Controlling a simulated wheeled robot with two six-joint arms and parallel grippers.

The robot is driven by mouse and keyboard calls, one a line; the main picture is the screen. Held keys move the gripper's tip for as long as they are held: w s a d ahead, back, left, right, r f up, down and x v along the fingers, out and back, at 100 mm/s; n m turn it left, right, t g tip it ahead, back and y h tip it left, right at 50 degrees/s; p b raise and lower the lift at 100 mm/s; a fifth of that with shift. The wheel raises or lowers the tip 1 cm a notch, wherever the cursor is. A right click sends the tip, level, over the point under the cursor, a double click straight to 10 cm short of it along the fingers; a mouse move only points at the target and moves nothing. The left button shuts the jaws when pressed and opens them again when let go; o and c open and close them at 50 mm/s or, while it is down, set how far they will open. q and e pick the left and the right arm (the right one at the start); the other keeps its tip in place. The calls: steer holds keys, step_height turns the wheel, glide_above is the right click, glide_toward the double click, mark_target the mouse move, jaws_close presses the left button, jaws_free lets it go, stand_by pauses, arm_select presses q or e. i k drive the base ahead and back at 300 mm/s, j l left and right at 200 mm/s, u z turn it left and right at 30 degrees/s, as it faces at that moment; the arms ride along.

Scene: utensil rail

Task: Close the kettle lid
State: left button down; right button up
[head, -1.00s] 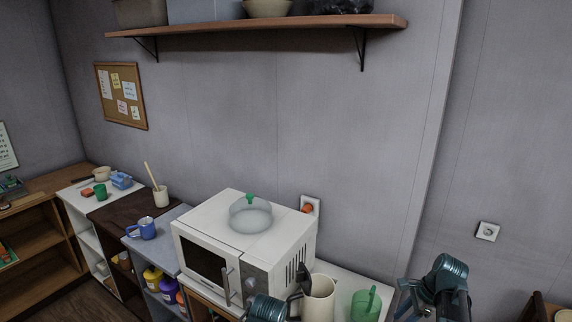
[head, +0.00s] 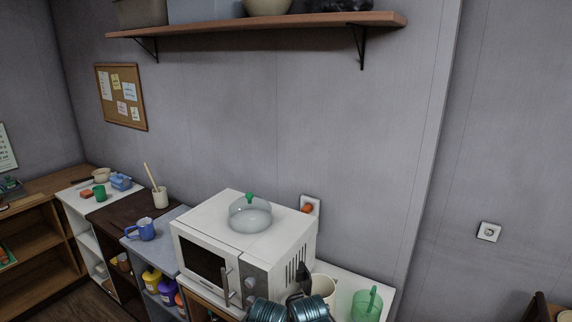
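A cream kettle (head: 325,286) stands to the right of the microwave, at the bottom of the head view. A dark piece (head: 304,277) stands up at its left rim and looks like the raised lid. The kettle's lower body is hidden behind teal joints of my arms. These joints reach in from the bottom edge, side by side, in front of and left of the kettle. Neither gripper's fingers can be seen. I cannot tell whether my arms touch the kettle.
A white microwave (head: 205,219) with a clear, green-knobbed dome (head: 250,216) on top stands left of the kettle. A green translucent jug (head: 367,304) stands on the white counter to the right. A wall socket with an orange plug (head: 309,207) is behind. A shelf (head: 260,30) hangs above.

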mark_target(303, 276)
steer(key=k+j, duration=0.1)
steer(key=j, duration=0.65)
steer(key=k+j+u, duration=0.1)
steer(key=j, duration=0.65)
